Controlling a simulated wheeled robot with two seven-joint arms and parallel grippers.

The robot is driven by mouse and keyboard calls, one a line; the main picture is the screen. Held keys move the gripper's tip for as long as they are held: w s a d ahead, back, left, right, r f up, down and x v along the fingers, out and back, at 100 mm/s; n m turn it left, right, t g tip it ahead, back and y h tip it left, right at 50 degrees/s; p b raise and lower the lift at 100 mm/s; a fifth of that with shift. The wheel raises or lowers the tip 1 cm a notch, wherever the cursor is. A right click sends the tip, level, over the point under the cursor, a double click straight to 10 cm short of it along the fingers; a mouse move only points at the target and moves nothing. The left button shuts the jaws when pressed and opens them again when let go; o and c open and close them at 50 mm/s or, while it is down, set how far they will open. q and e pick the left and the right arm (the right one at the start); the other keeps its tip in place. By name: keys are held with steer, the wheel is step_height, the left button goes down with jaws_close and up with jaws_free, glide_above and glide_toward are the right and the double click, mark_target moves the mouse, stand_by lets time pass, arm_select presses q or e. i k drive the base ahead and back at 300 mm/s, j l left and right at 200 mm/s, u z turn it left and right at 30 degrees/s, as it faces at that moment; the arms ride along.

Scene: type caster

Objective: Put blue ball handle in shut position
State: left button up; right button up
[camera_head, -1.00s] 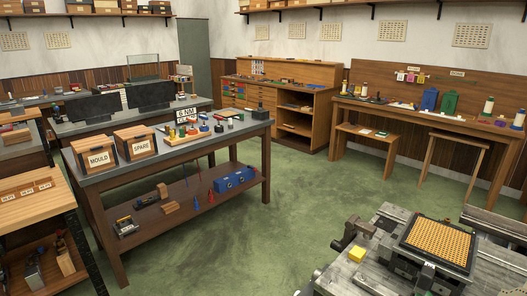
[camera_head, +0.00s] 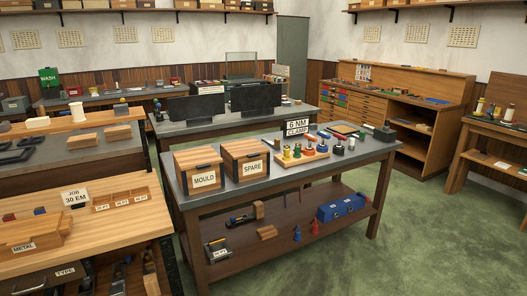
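Neither of my grippers shows in the head view. I cannot make out a blue ball handle for certain. A wooden tray (camera_head: 287,161) with several small coloured pieces, some yellow, green, red and blue, stands on the grey-topped middle bench (camera_head: 255,190). These pieces are too small to tell whether one is a ball handle or what position it has. A sign (camera_head: 297,127) reading "6 NM CLAMP" stands behind the tray.
Wooden boxes marked MOULD (camera_head: 200,172) and SPARE (camera_head: 246,160) stand on the middle bench. A blue box (camera_head: 342,208) lies on its lower shelf. A wooden-topped bench (camera_head: 110,232) is at the left front. Green floor (camera_head: 440,235) is open at the right.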

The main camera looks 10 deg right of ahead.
mark_target(489, 112)
steer(key=i+l+z, duration=0.15)
steer(key=i+z, duration=1.05)
steer(key=i+j+z, duration=0.2)
steer(key=z, duration=0.2)
steer(key=i+l+z, duration=0.2)
steer(key=i+z, duration=0.25)
steer(key=i, duration=0.45)
steer(key=i+j+z, duration=0.15)
steer(key=i+z, duration=0.3)
steer(key=i, duration=0.5)
steer(key=i+u, duration=0.1)
steer(key=i, duration=0.5)
steer(key=i+l+u, duration=0.1)
steer(key=i, duration=0.5)
steer(key=i+l+u, duration=0.1)
steer(key=i+l, duration=0.15)
steer(key=i, duration=0.35)
steer(key=i+l+u, duration=0.35)
steer(key=i, duration=0.25)
steer(key=i+l+u, duration=0.35)
steer(key=i+l, duration=0.15)
steer(key=l, duration=0.25)
